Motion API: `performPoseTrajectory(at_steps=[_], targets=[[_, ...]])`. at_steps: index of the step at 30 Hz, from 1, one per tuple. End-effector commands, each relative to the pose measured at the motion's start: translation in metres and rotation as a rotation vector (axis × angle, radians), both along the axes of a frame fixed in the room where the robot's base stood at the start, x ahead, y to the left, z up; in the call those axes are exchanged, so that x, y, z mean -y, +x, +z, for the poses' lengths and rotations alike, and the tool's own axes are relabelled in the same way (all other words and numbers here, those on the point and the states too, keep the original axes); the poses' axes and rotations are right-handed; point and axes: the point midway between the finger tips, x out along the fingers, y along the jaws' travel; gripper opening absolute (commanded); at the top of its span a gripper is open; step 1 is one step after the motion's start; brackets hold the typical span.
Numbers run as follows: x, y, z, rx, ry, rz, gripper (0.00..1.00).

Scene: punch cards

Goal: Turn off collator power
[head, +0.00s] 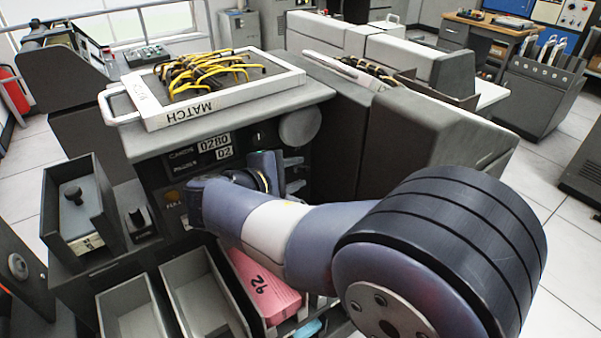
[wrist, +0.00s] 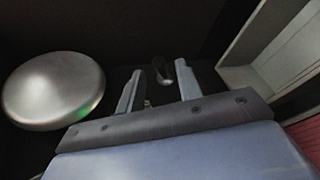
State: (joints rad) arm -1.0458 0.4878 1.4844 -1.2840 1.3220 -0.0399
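The collator is the dark grey machine (head: 150,150) with a black front panel showing counters "0280" and "02". An amber light (head: 172,195) shows low on its panel. My gripper (head: 297,173) is in front of the panel's right part, and my wrist covers part of the panel. In the wrist view my gripper (wrist: 158,80) has its fingers apart with nothing held. A small metallic switch lever (wrist: 162,68) appears between and beyond the fingertips. I cannot tell whether they touch it, nor its on or off position.
A round silver disc (wrist: 52,90) is left of the fingers in the wrist view. A pale tray (wrist: 285,50) is at right. A white-framed plugboard with yellow wires (head: 145,105) lies on top of the machine. Open bins (head: 200,290) and pink cards (head: 262,285) sit below my arm.

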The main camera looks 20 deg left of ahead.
Motion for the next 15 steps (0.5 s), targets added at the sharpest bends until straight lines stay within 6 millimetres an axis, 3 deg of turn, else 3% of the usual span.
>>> performPoseTrajectory(at_steps=[6, 15], targets=[[0.008, 0.019, -0.008, -0.001, 0.0, 0.0, 0.34], [0.009, 0.021, -0.009, -0.001, 0.001, 0.001, 0.34]])
